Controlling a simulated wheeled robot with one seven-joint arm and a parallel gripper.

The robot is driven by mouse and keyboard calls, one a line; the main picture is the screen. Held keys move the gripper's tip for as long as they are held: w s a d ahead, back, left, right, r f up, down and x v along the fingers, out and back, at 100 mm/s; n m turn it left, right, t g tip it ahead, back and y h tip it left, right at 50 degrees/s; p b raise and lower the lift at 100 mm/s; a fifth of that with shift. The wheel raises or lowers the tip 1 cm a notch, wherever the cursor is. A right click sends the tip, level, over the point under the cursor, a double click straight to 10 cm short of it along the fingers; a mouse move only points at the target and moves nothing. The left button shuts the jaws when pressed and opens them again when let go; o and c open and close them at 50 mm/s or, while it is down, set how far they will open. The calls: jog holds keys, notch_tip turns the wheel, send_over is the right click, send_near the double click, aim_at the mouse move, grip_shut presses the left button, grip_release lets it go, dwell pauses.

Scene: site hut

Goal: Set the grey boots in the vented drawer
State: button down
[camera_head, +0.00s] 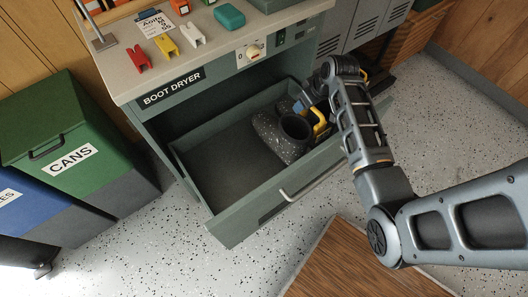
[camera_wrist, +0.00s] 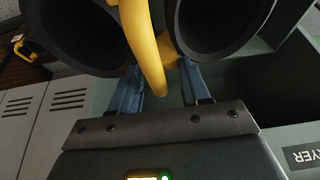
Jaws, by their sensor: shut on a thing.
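The grey speckled boots (camera_head: 278,138) are inside the open drawer (camera_head: 240,225) of the boot dryer, toward its right end. The nearer boot is upright with its dark opening facing up; the other is behind it and partly hidden. Whether their soles touch the drawer floor is hard to tell. My gripper (camera_head: 316,108) reaches down over the drawer's right part, shut on the boots at a yellow band or clip. In the wrist view, blue fingers (camera_wrist: 160,88) are by the yellow piece (camera_wrist: 148,50), between two dark boot openings (camera_wrist: 80,30).
The boot dryer top (camera_head: 120,82) holds red, yellow and white clips (camera_head: 166,45) and a teal box (camera_head: 229,16). Green (camera_head: 75,140) and blue (camera_head: 30,205) bins stand left. Grey lockers (camera_head: 360,25) are behind. A brown mat (camera_head: 345,265) lies in front. The drawer's left half is empty.

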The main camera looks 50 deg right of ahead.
send_over(268, 133)
jog(key=f, duration=0.7)
jog(key=shift+s+a, duration=0.1)
jog(key=shift+s, duration=0.3)
jog(key=shift+f, duration=2.1)
jog(key=c, duration=0.5)
grip_release()
jog(key=shift+f, duration=0.1)
jog(key=p+v, duration=0.2)
jog(key=v, duration=1)
jog(key=shift+s+a, duration=0.1)
jog(key=shift+s, duration=0.1)
